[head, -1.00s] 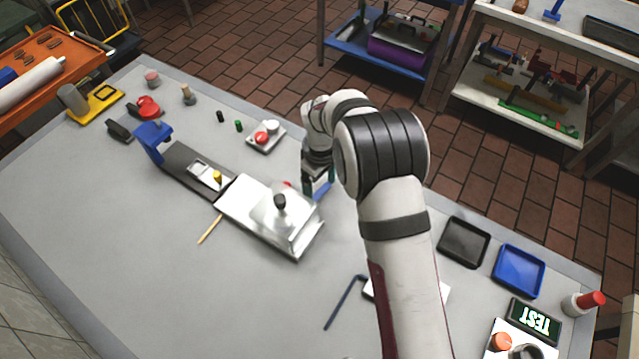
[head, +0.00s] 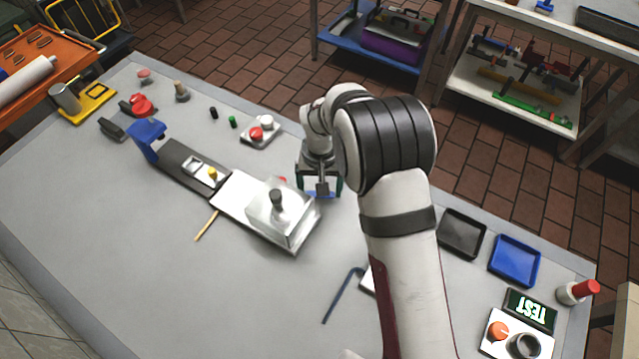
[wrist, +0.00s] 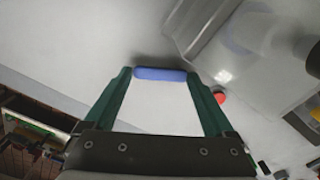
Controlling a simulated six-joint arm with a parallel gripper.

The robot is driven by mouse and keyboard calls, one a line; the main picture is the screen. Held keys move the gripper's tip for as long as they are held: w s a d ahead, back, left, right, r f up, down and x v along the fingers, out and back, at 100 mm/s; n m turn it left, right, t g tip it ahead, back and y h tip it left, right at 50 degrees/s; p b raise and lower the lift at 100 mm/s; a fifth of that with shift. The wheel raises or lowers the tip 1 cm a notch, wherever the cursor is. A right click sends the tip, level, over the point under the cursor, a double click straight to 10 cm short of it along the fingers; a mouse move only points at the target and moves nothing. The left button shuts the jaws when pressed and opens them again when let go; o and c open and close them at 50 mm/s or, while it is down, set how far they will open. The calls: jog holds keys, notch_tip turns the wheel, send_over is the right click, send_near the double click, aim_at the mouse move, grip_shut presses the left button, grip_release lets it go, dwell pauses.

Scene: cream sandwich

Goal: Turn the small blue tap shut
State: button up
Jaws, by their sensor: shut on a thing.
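The small blue tap (wrist: 160,74) shows in the wrist view as a blue bar spanning the gap between my green fingertips. My gripper (wrist: 161,78) is shut on it, one finger at each end of the bar. In the head view my gripper (head: 321,192) is low over the table, just right of the clear-covered machine. There the tap is mostly hidden by the gripper, and its body and pipe cannot be made out.
The clear cover (head: 283,222) with a dark knob stands close left of my gripper. A small red part (wrist: 219,97) lies just outside one finger. A white pad with red and white buttons (head: 262,132) sits behind. Black (head: 463,251) and blue (head: 515,282) trays are at right.

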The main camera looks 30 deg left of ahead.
jog(key=m, duration=0.2)
jog(key=s+m, duration=0.1)
jog(key=m, duration=0.2)
jog(key=shift+s+d+m, duration=0.1)
jog(key=shift+d+m, duration=0.05)
jog(key=shift+m, duration=0.15)
dwell(0.5)
jog(key=o, duration=1.1)
notch_tip(320, 180, up, 16)
jog(key=shift+f, duration=0.1)
